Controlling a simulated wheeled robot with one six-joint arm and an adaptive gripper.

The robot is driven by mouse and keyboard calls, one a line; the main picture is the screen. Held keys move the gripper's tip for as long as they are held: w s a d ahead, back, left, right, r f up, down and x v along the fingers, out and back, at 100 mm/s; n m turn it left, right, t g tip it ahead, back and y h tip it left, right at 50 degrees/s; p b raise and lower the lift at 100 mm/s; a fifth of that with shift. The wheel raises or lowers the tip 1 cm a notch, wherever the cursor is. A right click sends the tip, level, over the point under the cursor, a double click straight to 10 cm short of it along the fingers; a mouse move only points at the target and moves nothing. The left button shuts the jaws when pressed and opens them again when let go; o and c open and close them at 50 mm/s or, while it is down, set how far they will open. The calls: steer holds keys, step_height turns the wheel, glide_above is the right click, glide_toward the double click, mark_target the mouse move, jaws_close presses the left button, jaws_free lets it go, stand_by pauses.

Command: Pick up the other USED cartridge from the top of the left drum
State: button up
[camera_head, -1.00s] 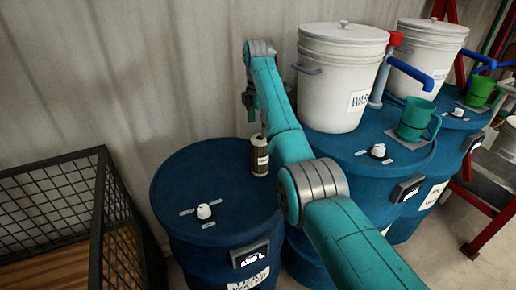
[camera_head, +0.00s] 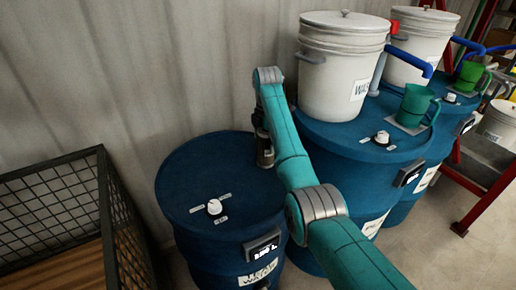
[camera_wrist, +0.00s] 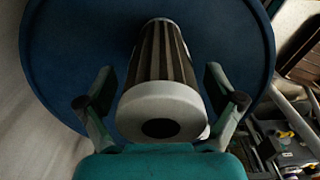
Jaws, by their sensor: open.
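The cartridge (camera_wrist: 165,65) stands upright on top of the left blue drum (camera_wrist: 75,50), with a pale end cap with a dark hole and dark pleated sides. In the head view the left drum (camera_head: 190,185) shows nearly whole, and the cartridge (camera_head: 265,157) is mostly hidden behind my arm. My gripper (camera_wrist: 163,103) is open in the wrist view, one finger on each side of the cartridge, with visible gaps. The gripper itself is hidden in the head view. No label on the cartridge can be read.
A black mesh crate (camera_head: 105,200) stands left of the drum. To the right, another blue drum (camera_head: 345,145) carries a white bucket (camera_head: 340,75) and a green jug (camera_head: 412,103). The corrugated wall (camera_head: 150,70) is close behind. The left drum's top holds a white cap (camera_head: 214,206).

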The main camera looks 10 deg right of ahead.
steer(key=shift+d+f, duration=0.15)
steer(key=shift+f, duration=0.15)
steer(key=c, duration=1.2)
steer(key=shift+c, duration=0.2)
